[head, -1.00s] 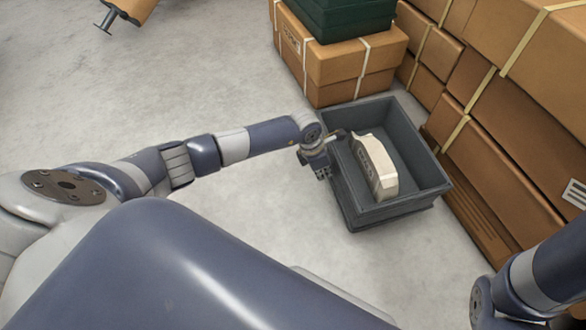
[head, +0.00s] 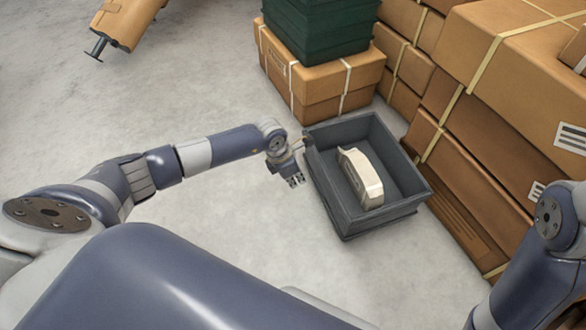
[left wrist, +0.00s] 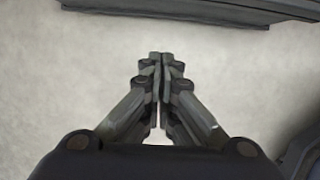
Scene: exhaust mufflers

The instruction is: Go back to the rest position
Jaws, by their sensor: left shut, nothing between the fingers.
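My left gripper (head: 294,181) hangs just left of the grey crate, outside its wall and above the floor. In the left wrist view its fingers (left wrist: 160,60) are together, with nothing between them. The dark grey crate (head: 326,196) stands on the floor, and a cream-coloured muffler (head: 360,177) lies inside it. My right arm shows at the lower right, but its gripper is out of view. In the left wrist view, a dark edge (left wrist: 200,12) runs along the top, over pale floor.
Cardboard boxes (head: 490,150) are stacked right of the crate. Behind it, a dark green bin (head: 318,35) stands on a strapped cardboard box (head: 318,82). A brown object with a dark metal end (head: 122,22) is at the upper left. The floor (head: 150,110) on the left is clear.

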